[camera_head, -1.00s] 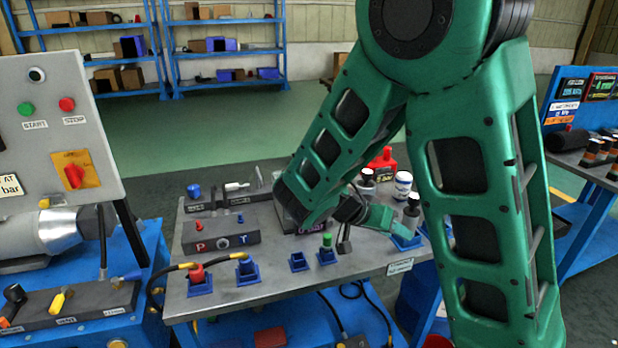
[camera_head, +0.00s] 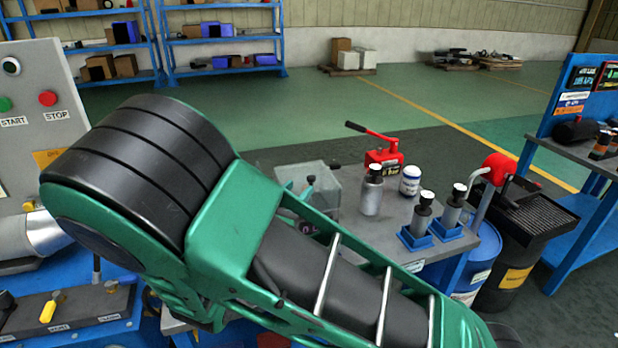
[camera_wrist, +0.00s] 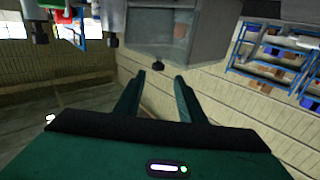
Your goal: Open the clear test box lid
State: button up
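The clear test box (camera_head: 292,178) stands on the grey bench in the head view, partly covered by my arm. Its see-through walls and a dark knob (camera_head: 311,180) show; whether the lid is shut is hard to tell. In the wrist view, which is upside down, the box (camera_wrist: 170,30) is at the top centre, with a small black knob (camera_wrist: 157,66) at its edge. My gripper (camera_wrist: 160,77) is open and empty. Its fingertips point toward the knob, which shows between and just beyond them, apparently not touched.
Right of the box stand a grey bottle (camera_head: 371,193), a white jar (camera_head: 410,180) and a red hand pump (camera_head: 384,158). Two dark-capped fittings sit in blue holders (camera_head: 414,240) near the bench's right end. A control panel (camera_head: 40,120) stands at left.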

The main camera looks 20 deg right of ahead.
aim_at(309, 178)
jog(key=x, duration=0.8)
jog(key=shift+d, duration=0.2)
grip_shut()
